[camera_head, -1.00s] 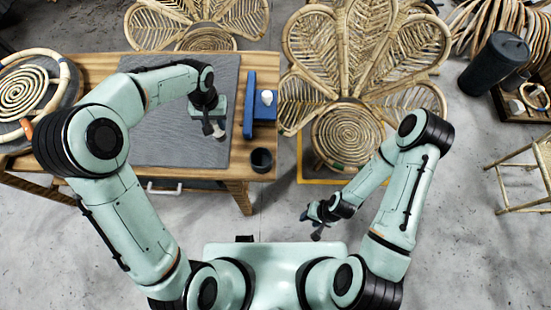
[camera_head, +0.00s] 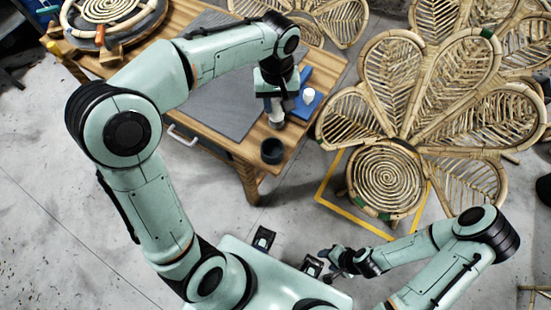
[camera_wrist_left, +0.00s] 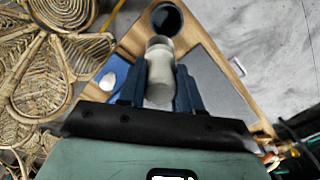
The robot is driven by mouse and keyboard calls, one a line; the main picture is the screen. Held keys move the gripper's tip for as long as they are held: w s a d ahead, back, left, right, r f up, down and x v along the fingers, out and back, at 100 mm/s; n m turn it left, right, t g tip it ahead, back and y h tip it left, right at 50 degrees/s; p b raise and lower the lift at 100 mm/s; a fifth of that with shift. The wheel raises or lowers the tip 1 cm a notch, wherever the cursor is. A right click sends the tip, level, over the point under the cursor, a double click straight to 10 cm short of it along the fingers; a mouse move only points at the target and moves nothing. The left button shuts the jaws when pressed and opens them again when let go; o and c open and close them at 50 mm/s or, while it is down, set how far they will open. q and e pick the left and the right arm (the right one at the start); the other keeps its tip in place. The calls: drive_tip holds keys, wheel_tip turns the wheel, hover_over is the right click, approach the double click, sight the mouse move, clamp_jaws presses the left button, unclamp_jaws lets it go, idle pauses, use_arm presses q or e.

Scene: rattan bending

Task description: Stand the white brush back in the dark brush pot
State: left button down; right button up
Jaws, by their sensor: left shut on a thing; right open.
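My left gripper (camera_head: 278,103) is over the right end of the wooden table and is shut on the white brush (camera_head: 276,119), whose pale end sticks out below the jaws. In the left wrist view the brush (camera_wrist_left: 159,75) sits between the two dark blue fingers of the left gripper (camera_wrist_left: 162,88). The dark brush pot (camera_head: 272,151) stands at the table's front right corner. In the left wrist view the pot (camera_wrist_left: 166,18) shows its open mouth just beyond the brush's far end, and they look apart. My right gripper (camera_head: 335,262) is open and empty, low near my body.
A blue holder (camera_head: 304,108) with a white item (camera_head: 308,97) lies beside the left gripper. A grey mat (camera_head: 225,108) covers much of the table (camera_head: 194,23). Rattan chairs (camera_head: 387,180) stand to the right. A coiled rattan piece (camera_head: 108,8) is at the far left.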

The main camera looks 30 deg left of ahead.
use_arm(q)
drive_tip(key=shift+s+a+r+n+b, duration=0.1)
drive_tip(key=shift+s+r+n+b, duration=0.25)
drive_tip(key=shift+s+r+n, duration=0.45)
drive_tip(key=shift+n, duration=0.3)
drive_tip(key=shift+s+a+f+b, duration=0.15)
drive_tip(key=shift+f+b, duration=0.55)
drive_tip(key=shift+f, duration=3.95)
drive_tip(key=shift+s+d+f+b, duration=0.1)
drive_tip(key=shift+f+b, duration=0.55)
drive_tip(key=shift+f, duration=4)
use_arm(e)
drive_tip(key=shift+s+d+f, duration=0.1)
drive_tip(key=shift+s+f, duration=0.2)
drive_tip(key=shift+f, duration=0.5)
drive_tip(key=shift+s+f, duration=0.25)
drive_tip(key=shift+f, duration=0.5)
drive_tip(key=shift+s+d+f, duration=0.1)
drive_tip(key=shift+s+f, duration=0.2)
drive_tip(key=shift+f, duration=0.5)
use_arm(q)
drive_tip(key=shift+f, duration=0.15)
drive_tip(key=c, duration=0.8)
unclamp_jaws()
use_arm(e)
drive_tip(key=shift+f, duration=0.2)
